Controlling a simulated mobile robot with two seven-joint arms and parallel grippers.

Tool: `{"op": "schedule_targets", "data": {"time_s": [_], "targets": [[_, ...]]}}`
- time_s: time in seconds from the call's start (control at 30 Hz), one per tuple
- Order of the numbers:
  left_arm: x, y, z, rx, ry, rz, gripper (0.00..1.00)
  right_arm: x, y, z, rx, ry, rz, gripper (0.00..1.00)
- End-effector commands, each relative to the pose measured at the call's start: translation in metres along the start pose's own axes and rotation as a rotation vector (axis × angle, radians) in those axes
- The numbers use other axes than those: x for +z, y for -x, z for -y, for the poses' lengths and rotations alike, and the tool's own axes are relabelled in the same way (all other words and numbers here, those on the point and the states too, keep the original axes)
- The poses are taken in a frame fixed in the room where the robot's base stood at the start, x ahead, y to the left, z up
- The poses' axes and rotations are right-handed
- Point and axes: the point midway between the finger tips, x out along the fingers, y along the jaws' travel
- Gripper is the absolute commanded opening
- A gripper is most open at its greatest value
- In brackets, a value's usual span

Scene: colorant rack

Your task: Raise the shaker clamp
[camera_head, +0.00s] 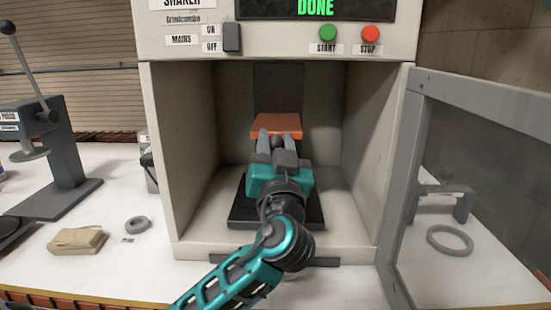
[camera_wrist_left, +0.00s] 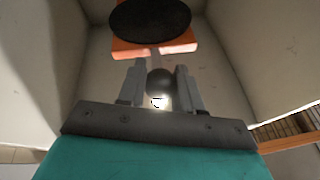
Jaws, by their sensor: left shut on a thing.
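The shaker's orange clamp plate (camera_head: 277,122) sits raised inside the open shaker chamber, against its back wall. In the left wrist view the orange plate (camera_wrist_left: 184,46) carries a dark round pad (camera_wrist_left: 150,19). A dark ball knob (camera_wrist_left: 160,82) is between my left fingers, in front of the plate. My left gripper (camera_head: 277,146) reaches into the chamber and is shut on this knob; its fingers also show in the left wrist view (camera_wrist_left: 160,90). A dark base plate (camera_head: 311,212) lies on the chamber floor, partly hidden by my arm. My right gripper is not in view.
The shaker door (camera_head: 400,190) stands open on the right. The chamber walls (camera_head: 190,150) are close on both sides. Its display (camera_head: 316,8) reads DONE, above green START and red STOP buttons. A grey lever press (camera_head: 55,150), a tan packet (camera_head: 78,241) and a grey ring (camera_head: 137,225) are at left.

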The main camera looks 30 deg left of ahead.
Motion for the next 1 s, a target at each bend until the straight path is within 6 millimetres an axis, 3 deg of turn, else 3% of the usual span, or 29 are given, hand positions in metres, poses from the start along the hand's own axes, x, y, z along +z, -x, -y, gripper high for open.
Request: {"op": "schedule_targets", "data": {"time_s": [0.03,0.2,0.23,0.47,0.77,1.0], "targets": [[-0.008,-0.003,0.004,-0.011,0.007,-0.020,0.00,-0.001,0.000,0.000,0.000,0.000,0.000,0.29],[-0.009,-0.003,0.005,-0.012,0.007,-0.022,0.00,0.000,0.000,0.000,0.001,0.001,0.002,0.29],[-0.009,-0.003,0.005,-0.012,0.007,-0.022,0.36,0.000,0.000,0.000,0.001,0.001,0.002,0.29],[-0.006,-0.002,0.003,-0.009,0.006,-0.015,0.58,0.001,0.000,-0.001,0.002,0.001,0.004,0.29],[-0.002,0.002,0.001,-0.004,0.005,-0.009,0.58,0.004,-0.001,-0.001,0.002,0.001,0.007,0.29],[0.002,0.042,0.000,-0.001,0.008,-0.005,0.58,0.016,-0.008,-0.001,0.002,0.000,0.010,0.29]]}}
